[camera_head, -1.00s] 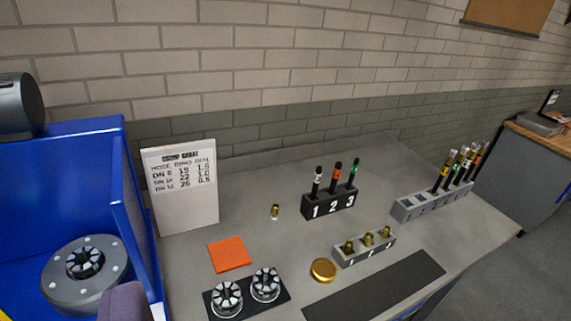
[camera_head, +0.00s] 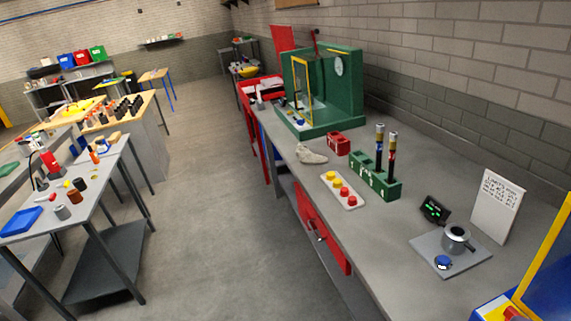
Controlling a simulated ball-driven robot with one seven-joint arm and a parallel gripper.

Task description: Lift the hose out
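Two upright dark hoses with bright metal ends, the left one (camera_head: 379,148) and the right one (camera_head: 391,155), stand in a green rack (camera_head: 381,189) on the grey bench. The right hose shows a red lower part. Their lower ends are hidden inside the rack. I cannot tell which one the task means. My gripper is not in view, so whether it holds anything does not show.
On the bench are a pale button plate (camera_head: 330,182), a red block (camera_head: 339,143), a green machine (camera_head: 350,95), a display (camera_head: 435,210), a fixture plate (camera_head: 428,243) and a white sign (camera_head: 497,205). A red drawer (camera_head: 323,229) is below. The floor aisle (camera_head: 215,190) is clear.

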